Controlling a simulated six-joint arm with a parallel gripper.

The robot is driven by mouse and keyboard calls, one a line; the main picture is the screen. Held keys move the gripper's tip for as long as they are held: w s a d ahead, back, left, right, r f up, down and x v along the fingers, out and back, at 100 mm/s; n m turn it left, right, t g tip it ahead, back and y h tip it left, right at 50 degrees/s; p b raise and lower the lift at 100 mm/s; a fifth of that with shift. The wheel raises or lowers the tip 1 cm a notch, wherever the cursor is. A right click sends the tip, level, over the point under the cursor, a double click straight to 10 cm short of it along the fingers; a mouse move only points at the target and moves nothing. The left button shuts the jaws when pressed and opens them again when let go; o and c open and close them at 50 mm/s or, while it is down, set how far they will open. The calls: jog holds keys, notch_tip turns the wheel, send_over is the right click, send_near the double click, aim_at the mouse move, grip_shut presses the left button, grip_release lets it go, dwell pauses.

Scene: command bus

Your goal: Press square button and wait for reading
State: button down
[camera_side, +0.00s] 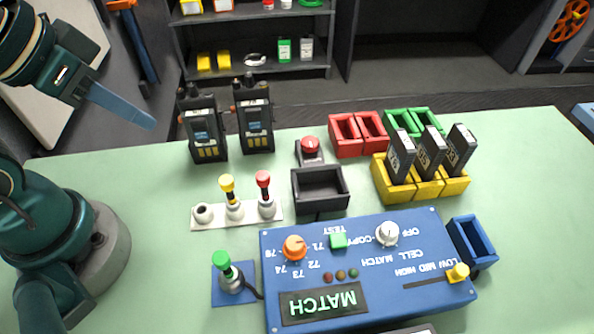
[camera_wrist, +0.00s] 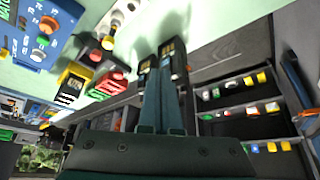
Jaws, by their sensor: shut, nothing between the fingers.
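The blue control panel (camera_side: 380,265) lies on the green table in the side view. Its green square button (camera_side: 338,240) sits under the TEST label, between an orange knob (camera_side: 294,247) and a white knob (camera_side: 386,233). A dark display (camera_side: 322,302) shows MATCH in green letters. My gripper (camera_side: 150,122) is at the upper left, high and far from the button, with its fingers shut and empty. In the wrist view, my gripper's teal fingers (camera_wrist: 163,80) point toward the radios, and the panel (camera_wrist: 25,45) is at the upper left.
Two black radios (camera_side: 204,128) (camera_side: 255,118) stand at the back left. Colored plungers (camera_side: 234,205), a black tray (camera_side: 320,190), a red button (camera_side: 310,147) and yellow holders (camera_side: 398,190) with dark modules lie behind the panel. A green-topped plunger (camera_side: 229,275) stands left of it.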

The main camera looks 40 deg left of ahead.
dwell(0.4)
jog(key=w+d+r+m+t+h, duration=0.5)
jog(key=w+d+r+m+h, duration=0.1)
jog(key=w+d+r+m, duration=0.6)
jog(key=s+d+f+m+g, duration=0.3)
jog(key=s+d+f+m, duration=0.1)
jog(key=d+f, duration=0.8)
jog(key=shift+s+d+m, duration=0.35)
jog(key=shift+s+m, duration=0.05)
jog(key=shift+s, duration=0.45)
jog(key=shift+w+f, duration=0.1)
jog(key=shift+f, duration=0.1)
